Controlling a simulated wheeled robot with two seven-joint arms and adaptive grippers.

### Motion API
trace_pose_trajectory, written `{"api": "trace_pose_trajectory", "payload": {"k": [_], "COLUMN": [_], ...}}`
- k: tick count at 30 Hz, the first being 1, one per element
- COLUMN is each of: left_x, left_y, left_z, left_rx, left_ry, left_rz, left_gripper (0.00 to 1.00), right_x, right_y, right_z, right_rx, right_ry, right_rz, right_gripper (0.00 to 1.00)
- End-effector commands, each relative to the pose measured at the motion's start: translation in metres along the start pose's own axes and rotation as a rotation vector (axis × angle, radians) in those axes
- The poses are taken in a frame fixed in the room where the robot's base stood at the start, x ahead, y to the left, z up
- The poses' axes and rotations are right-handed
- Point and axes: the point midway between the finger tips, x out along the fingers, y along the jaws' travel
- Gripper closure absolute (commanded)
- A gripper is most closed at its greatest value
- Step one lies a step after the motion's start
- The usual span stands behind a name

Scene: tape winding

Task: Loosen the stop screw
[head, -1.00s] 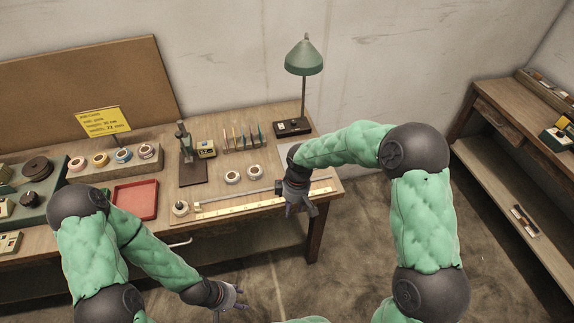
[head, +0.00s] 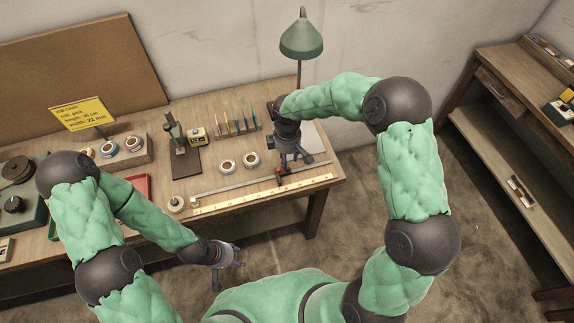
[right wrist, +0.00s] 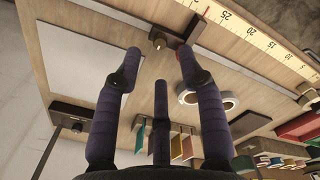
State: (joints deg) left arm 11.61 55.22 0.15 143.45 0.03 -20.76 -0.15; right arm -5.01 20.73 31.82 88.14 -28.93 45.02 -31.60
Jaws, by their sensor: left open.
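The stop with its small red pointer (head: 279,171) sits on the metal rail (head: 235,184) beside the yellow ruler (head: 262,193). In the right wrist view, the stop's dark block (right wrist: 192,30) shows its red pointer near the 25 mark. My right gripper (head: 297,161) is over the rail's right end. My left gripper (head: 238,256) is open and empty before the table's front edge.
A green lamp (head: 301,40) stands behind my right gripper. A pale sheet (right wrist: 82,60) lies on the table's right end.

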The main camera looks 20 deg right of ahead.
Motion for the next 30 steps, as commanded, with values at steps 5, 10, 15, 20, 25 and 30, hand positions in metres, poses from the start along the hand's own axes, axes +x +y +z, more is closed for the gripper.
{"api": "trace_pose_trajectory", "payload": {"k": [5, 10, 15, 20, 25, 30], "left_x": [0.006, 0.009, 0.009, 0.009, 0.009, 0.009], "left_y": [-0.002, -0.003, -0.003, -0.003, -0.003, -0.003], "left_z": [-0.001, -0.001, -0.001, -0.001, -0.001, -0.001], "left_rx": [0.0, 0.0, 0.0, 0.0, 0.0, 0.0], "left_ry": [0.001, 0.001, 0.001, 0.001, 0.001, 0.001], "left_rz": [0.0, 0.0, 0.0, 0.0, 0.0, 0.0], "left_gripper": [0.51, 0.51, 0.51, 0.51, 0.51, 0.51], "right_x": [0.03, 0.045, 0.05, 0.05, 0.05, 0.05], "right_y": [0.0, 0.0, 0.0, 0.0, 0.0, 0.0], "right_z": [0.0, 0.0, 0.0, -0.001, -0.001, -0.001], "right_rx": [0.0, 0.001, 0.001, 0.001, 0.001, 0.001], "right_ry": [0.0, 0.001, 0.002, 0.002, 0.001, 0.001], "right_rz": [-0.001, 0.0, 0.001, 0.001, 0.001, 0.001], "right_gripper": [0.6, 0.6, 0.6, 0.6, 0.91, 1.0]}}
